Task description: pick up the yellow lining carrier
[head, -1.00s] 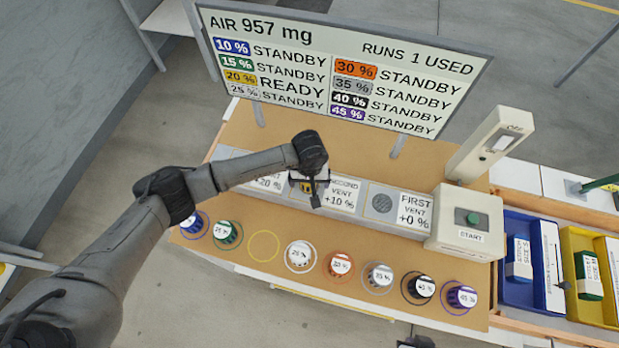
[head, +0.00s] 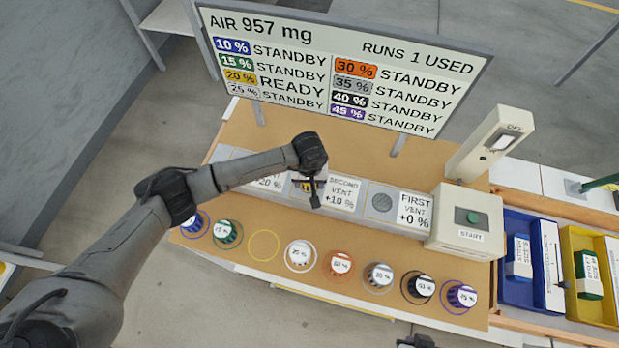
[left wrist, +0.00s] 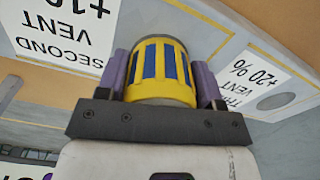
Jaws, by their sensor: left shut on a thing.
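The yellow lining carrier (left wrist: 160,72) is a yellow, ribbed cylinder with blue slots, seen in the left wrist view. It sits between the purple finger pads of my left gripper (left wrist: 160,85), which is shut on it. In the head view my left gripper (head: 309,190) is over the grey vent block, just left of the SECOND VENT label (head: 342,194). I cannot tell whether the carrier touches the block. A dark part of my right gripper (head: 415,342) shows at the bottom edge; its fingers are unclear.
A row of coloured carriers stands along the board's front edge, with an empty yellow ring (head: 263,246) among them. The start box (head: 467,222) stands right of the vents. The display (head: 345,75) stands behind. Blue (head: 530,292) and yellow bins lie at right.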

